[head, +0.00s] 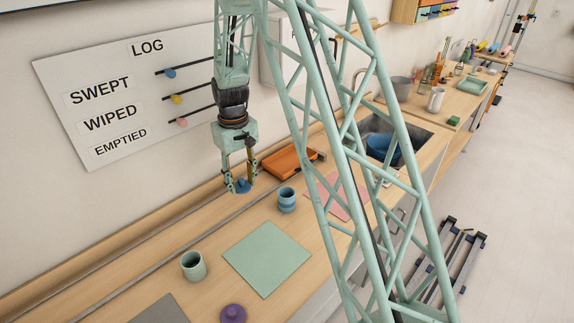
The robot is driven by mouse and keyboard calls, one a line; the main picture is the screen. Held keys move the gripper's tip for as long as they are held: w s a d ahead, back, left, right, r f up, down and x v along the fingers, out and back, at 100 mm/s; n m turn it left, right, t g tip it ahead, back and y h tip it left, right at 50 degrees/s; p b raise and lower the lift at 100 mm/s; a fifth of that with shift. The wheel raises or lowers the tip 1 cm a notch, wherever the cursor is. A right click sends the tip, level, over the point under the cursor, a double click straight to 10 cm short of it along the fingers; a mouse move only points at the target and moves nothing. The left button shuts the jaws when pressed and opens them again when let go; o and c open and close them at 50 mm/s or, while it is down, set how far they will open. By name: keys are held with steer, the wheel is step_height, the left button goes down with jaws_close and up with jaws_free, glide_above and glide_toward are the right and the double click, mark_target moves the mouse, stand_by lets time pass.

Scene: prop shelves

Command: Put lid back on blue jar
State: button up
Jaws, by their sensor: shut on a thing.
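The blue jar (287,201) stands upright on the wooden counter, and its top looks open. My gripper (243,185) points down to the left of the jar, near the wall side of the counter. It is shut on a small blue lid (243,187) with a knob. The lid is apart from the jar. I cannot tell whether the lid touches the counter or hangs just above it.
A green jar (193,265), a green mat (266,257) and a purple lid (233,314) are in front. A pink mat (337,196) and an orange tray (289,161) lie beyond, before the sink (413,131). A rail runs along the counter; the wall board (120,95) has pegs.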

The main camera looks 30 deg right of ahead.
steer(key=s+d+r+n+p, duration=0.1)
steer(key=s+d+r+p, duration=0.2)
steer(key=d, duration=0.3)
steer(key=s+d+r+n+p, duration=0.2)
steer(key=s+d+r+p, duration=0.1)
steer(key=s+d, duration=0.3)
steer(key=shift+d+r, duration=0.3)
steer(key=shift+d, duration=0.1)
steer(key=shift+s+f, duration=0.1)
steer(key=shift+f, duration=0.1)
steer(key=shift+f+b, duration=1.4)
steer(key=shift+f, duration=1.55)
steer(key=shift+f+b, duration=0.2)
steer(key=shift+b, duration=0.5)
stand_by(1.2)
stand_by(0.5)
steer(key=o, duration=0.8)
